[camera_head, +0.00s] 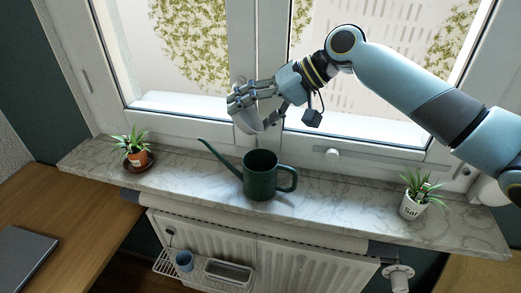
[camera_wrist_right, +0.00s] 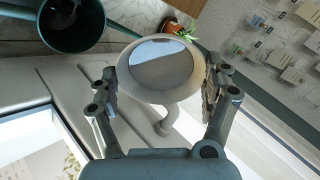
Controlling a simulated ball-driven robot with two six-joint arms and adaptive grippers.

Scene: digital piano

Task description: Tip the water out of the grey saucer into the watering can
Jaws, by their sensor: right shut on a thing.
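The dark green watering can (camera_head: 260,180) stands upright on the marble sill, its spout to the left and its handle to the right. Its open top (camera_wrist_right: 75,22) shows at the upper left of the right wrist view. My right gripper (camera_head: 250,98) is shut on the pale grey saucer (camera_head: 246,122), above and behind the can. The saucer looks tilted in the head view. In the right wrist view the saucer (camera_wrist_right: 160,88) sits between the fingers, with a two-toned, smooth surface inside that looks like water. My left gripper is not in view.
A plant in a terracotta pot (camera_head: 138,158) stands on the sill at left, and a plant in a white pot (camera_head: 411,207) at right. The window frame (camera_head: 190,118) is close behind the saucer. A radiator (camera_head: 285,262) with a blue mug (camera_head: 184,261) hanging on its rack is below.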

